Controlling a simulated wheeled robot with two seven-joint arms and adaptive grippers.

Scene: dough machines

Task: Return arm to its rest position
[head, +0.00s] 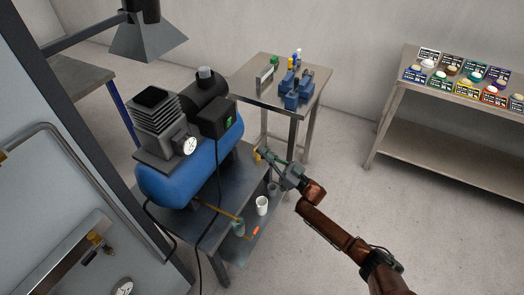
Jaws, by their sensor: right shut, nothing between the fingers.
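My right arm comes in from the lower right in the head view, in brown and dark segments. Its gripper (262,154) is shut and empty, over the right edge of the dark metal table (245,170), to the right of the blue compressor (190,165). Whether it touches anything there cannot be told. My left gripper is not in view.
A white cup (262,205) stands near the table's front right. A yellow-tipped hose or rod lies by the compressor. A small table (252,92) with blue parts stands behind. A shelf table (400,93) at right holds several colored cards. The floor at right is clear.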

